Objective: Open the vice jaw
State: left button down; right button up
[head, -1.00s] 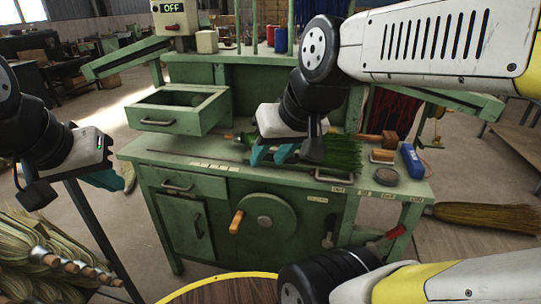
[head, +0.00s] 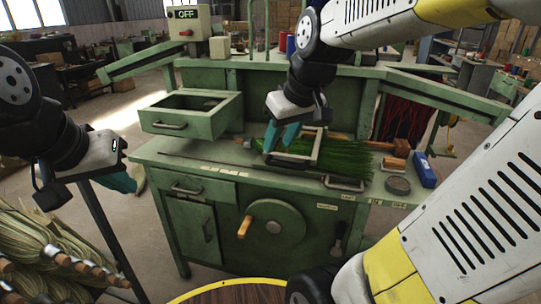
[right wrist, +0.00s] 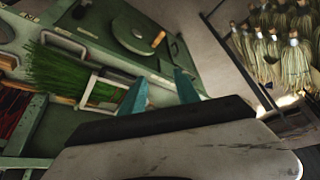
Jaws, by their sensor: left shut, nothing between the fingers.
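The vice (head: 316,148) is a pale metal frame across a bundle of green bristles (head: 345,158) on the green bench top. It also shows in the right wrist view (right wrist: 92,88). I cannot tell how far its jaw is open. My right gripper (head: 280,150) points down beside the left end of the frame, its teal fingers apart and empty. In the right wrist view its fingers (right wrist: 160,82) are spread, with the frame to their left. Whether they touch the frame is unclear. My left gripper (head: 128,186) is shut and empty, off the bench's left side.
An open drawer (head: 192,112) juts out behind the bench top. A wheel with a wooden crank (head: 272,228) is on the bench front. A blue box (head: 424,170) and a grey round tin (head: 398,186) lie at the right.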

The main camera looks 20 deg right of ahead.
jog(key=w+d+f+n+g+h, duration=0.1)
jog(key=w+d+f+n+g, duration=0.2)
jog(key=w, duration=0.8)
jog(key=n+h, duration=0.2)
jog(key=n, duration=0.3)
send_near(282, 164)
jog(key=f, duration=0.2)
jog(key=w+f, duration=0.1)
jog(key=f, duration=0.2)
jog(key=d+f, duration=0.1)
jog(key=f, duration=0.2)
jog(key=shift+w, duration=0.3)
grip_shut()
